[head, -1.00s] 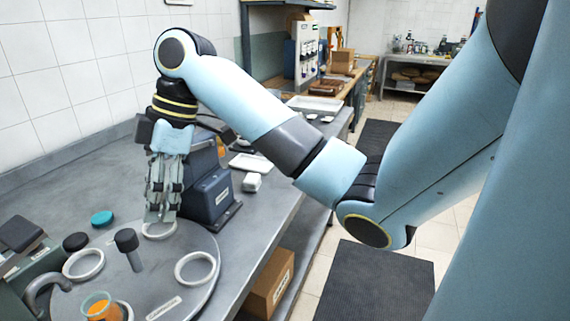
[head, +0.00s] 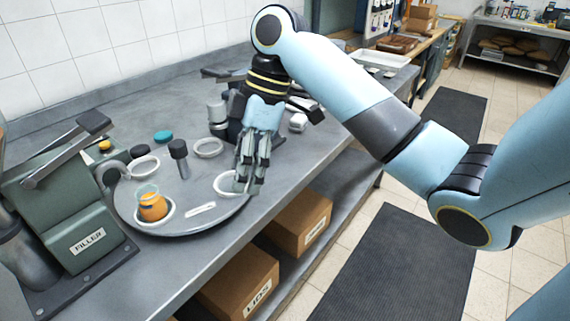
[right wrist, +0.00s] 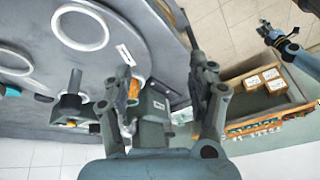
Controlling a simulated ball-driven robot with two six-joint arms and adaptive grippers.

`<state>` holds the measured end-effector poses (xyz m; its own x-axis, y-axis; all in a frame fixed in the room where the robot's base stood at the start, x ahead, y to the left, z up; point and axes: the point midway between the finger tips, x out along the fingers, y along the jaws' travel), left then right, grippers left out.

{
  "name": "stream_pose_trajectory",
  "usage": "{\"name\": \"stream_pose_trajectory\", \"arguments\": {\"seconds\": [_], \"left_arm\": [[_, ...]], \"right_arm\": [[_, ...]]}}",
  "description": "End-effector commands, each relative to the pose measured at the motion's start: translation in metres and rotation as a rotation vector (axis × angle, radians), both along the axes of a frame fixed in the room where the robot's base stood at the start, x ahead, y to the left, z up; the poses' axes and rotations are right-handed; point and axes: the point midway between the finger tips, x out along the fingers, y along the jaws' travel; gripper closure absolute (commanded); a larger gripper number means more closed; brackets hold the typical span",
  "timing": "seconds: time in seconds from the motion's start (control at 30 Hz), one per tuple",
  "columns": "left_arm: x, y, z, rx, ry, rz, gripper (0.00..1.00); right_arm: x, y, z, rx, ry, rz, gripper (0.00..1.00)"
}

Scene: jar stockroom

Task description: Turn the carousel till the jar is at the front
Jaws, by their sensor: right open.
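The carousel (head: 205,187) is a round grey turntable with white rings and a dark-topped post (head: 178,150). The jar (head: 152,205), clear with orange contents, stands upright in a ring at the carousel's near-left side, beside the filler. My right gripper (head: 250,185) is open and points down at the carousel's right rim, next to a white ring (head: 226,184). In the right wrist view its fingers (right wrist: 167,75) are spread with nothing between them, and the carousel (right wrist: 130,25) lies to the left. A small blue-and-black arm end (right wrist: 278,38), probably my left gripper, shows there too; its jaws are unclear.
The green filler (head: 70,220) stands close at the carousel's left. A black lid (head: 139,151) and a teal lid (head: 163,136) lie behind. Dark equipment stands just behind my right gripper. Cardboard boxes (head: 300,220) sit on the shelf below. The back-left bench is bare.

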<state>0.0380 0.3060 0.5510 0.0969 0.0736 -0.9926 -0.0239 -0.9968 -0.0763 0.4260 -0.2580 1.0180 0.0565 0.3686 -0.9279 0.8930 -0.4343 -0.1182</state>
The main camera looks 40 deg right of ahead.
Motion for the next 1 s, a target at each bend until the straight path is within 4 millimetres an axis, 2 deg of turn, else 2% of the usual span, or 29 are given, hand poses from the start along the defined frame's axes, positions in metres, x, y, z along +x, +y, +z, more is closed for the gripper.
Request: {"name": "stream_pose_trajectory", "arguments": {"seconds": [0.03,0.1,0.8,1.0], "left_arm": [[0.000,0.000,-0.004,0.000,0.001,0.000,0.60],[-0.001,0.000,-0.007,0.000,0.001,0.000,0.60],[-0.002,0.000,-0.034,0.000,0.004,0.000,0.60],[-0.003,0.000,-0.040,0.000,0.004,0.000,0.60]], "right_arm": [[-0.005,0.001,-0.014,0.003,0.024,-0.006,0.41],[-0.011,0.001,-0.028,0.005,0.052,-0.014,0.41],[-0.063,0.001,-0.173,-0.003,0.250,-0.195,0.41],[-0.077,-0.001,-0.209,-0.019,0.286,-0.258,0.41]]}}
